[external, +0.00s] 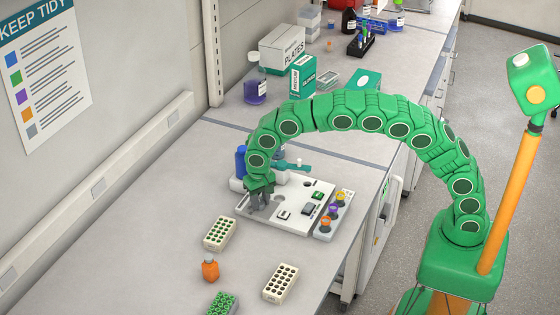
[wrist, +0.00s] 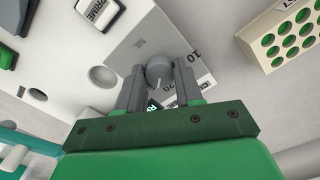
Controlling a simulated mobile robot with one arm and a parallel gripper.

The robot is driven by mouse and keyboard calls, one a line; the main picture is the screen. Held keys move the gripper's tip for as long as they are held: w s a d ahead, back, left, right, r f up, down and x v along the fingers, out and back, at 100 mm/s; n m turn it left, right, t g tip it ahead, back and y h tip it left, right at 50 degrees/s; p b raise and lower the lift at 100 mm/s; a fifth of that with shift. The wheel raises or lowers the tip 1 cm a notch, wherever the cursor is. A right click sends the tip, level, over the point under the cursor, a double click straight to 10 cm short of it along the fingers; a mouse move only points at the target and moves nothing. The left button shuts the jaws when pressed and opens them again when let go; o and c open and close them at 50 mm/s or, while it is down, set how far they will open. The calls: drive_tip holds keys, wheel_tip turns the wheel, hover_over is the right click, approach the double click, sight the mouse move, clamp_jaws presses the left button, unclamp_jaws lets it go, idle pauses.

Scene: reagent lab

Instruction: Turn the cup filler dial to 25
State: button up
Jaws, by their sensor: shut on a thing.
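The cup filler (external: 290,217) is a white flat panel device on the bench, with buttons and a blue and teal part at its back. Its dial (wrist: 159,72) is a small grey round knob on a grey scale plate (wrist: 140,45). The number 10 shows on the plate near the knob; other marks are partly hidden by my fingers. My gripper (wrist: 159,82) has its two grey fingers on either side of the dial and is shut on it. In the external view my gripper (external: 259,196) reaches down onto the left part of the panel, hiding the dial.
Tube racks (external: 220,232) and (external: 281,283) stand in front of the device, with an orange bottle (external: 210,269) between them. A tray of coloured-top vials (external: 333,215) sits at the panel's right. Boxes (external: 283,49) and bottles stand behind.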

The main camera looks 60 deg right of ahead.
sight(260, 202)
drive_tip(key=shift+d+m, duration=0.1)
drive_tip(key=shift+m, duration=0.3)
drive_tip(key=o, duration=1)
drive_tip(key=shift+o, duration=0.2)
drive_tip(key=shift+r, duration=0.15)
wheel_tip(260, 202, up, 7)
drive_tip(key=shift+r, duration=0.2)
drive_tip(key=shift+r, duration=0.1)
